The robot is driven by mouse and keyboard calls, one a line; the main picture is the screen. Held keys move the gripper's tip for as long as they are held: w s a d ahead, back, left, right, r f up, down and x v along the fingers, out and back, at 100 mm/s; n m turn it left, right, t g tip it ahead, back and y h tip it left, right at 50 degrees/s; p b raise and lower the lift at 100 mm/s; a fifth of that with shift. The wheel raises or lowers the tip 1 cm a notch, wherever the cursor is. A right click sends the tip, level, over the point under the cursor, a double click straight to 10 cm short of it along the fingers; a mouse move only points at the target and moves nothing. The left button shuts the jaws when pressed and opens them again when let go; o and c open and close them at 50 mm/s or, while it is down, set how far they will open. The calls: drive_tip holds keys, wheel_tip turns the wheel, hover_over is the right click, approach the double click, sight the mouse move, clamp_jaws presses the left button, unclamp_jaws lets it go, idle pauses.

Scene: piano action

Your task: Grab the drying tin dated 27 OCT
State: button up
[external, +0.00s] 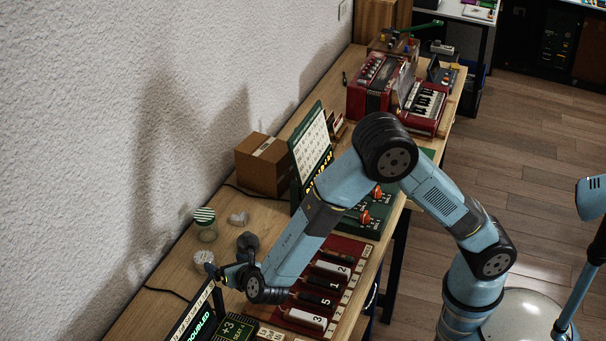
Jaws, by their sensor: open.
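No date marking 27 OCT can be read on anything in view. A small jar-like container (205,225) with a green-and-white striped lid stands on the bench near the wall. A small pale round thing (203,258) sits on the bench just beyond my gripper; I cannot tell if it is a tin. Another small greyish thing (238,218) lies right of the striped-lid container. My gripper (219,271) is open, low over the near part of the bench, just in front of the pale round thing. The wrist hides part of the bench there.
A red board (345,247) with numbered black and white keys lies right of my gripper. A dark screen (193,321) and a green "+3" display (236,329) stand close below it. A cardboard box (264,165), a calendar (312,145) and a red accordion (380,82) stand farther back.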

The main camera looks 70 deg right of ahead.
sight(209, 261)
drive_tip(key=shift+w+a+f+n, duration=0.15)
drive_tip(key=shift+a+f+n, duration=0.15)
drive_tip(key=shift+a+f, duration=0.25)
drive_tip(key=x, duration=0.6)
drive_tip(key=shift+w+d+f, duration=0.1)
drive_tip(key=shift+w+d, duration=0.05)
drive_tip(key=shift+w, duration=0.2)
drive_tip(key=shift+x, duration=2.55)
drive_tip(key=shift+f, duration=0.1)
drive_tip(key=shift+c, duration=0.2)
drive_tip(key=c, duration=1.1)
